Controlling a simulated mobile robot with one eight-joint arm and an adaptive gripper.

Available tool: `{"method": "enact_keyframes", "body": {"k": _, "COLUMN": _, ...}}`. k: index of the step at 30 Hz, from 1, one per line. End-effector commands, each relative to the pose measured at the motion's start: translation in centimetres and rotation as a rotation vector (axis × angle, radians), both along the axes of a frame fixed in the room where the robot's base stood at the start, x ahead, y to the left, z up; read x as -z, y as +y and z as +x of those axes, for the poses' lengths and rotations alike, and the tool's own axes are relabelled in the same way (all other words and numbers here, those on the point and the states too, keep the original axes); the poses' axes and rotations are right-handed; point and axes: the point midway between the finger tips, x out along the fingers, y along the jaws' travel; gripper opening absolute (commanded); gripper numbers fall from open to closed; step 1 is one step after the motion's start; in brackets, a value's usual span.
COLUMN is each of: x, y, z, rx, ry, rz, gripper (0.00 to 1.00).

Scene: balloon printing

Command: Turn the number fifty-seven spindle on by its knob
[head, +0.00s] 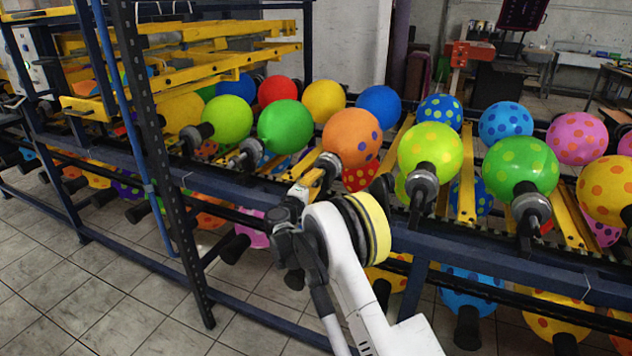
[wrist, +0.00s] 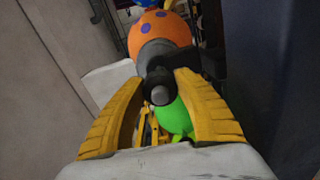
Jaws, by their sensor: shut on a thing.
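My gripper (wrist: 161,80) has its two yellow fingers closed around the dark knob (wrist: 156,62) of a spindle, with a grey round end (wrist: 160,96) showing between them. The spindle (wrist: 155,48) carries an orange balloon with purple spots (wrist: 163,31). In the head view the same orange balloon (head: 350,135) sits just beyond my gripper (head: 318,172), which hides most of that spindle and its knob. I can read no number on it, and whether the knob is turned cannot be told.
A plain green balloon (head: 285,126) is on the left and a yellow-green spotted one (head: 430,147) on the right, each on its own spindle. A dark blue frame rail (head: 480,252) runs along the front. A black perforated post (head: 160,150) stands at the left.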

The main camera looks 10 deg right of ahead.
Motion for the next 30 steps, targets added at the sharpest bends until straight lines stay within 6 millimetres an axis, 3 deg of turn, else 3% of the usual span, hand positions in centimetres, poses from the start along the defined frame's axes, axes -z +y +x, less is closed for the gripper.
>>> {"method": "enact_keyframes", "body": {"k": 22, "x": -0.05, "y": -0.03, "z": 0.03, "rx": 0.000, "ry": -0.052, "rz": 0.070, "gripper": 0.07}}
{"method": "enact_keyframes", "body": {"k": 23, "x": -0.05, "y": -0.03, "z": 0.03, "rx": 0.000, "ry": -0.052, "rz": 0.070, "gripper": 0.43}}
{"method": "enact_keyframes", "body": {"k": 24, "x": -0.04, "y": -0.03, "z": 0.03, "rx": 0.000, "ry": -0.052, "rz": 0.070, "gripper": 0.55}}
{"method": "enact_keyframes", "body": {"k": 25, "x": -0.04, "y": -0.03, "z": 0.03, "rx": 0.000, "ry": -0.052, "rz": 0.070, "gripper": 0.61}}
{"method": "enact_keyframes", "body": {"k": 30, "x": -0.02, "y": -0.01, "z": 0.01, "rx": 0.000, "ry": -0.051, "rz": 0.070, "gripper": 0.61}}
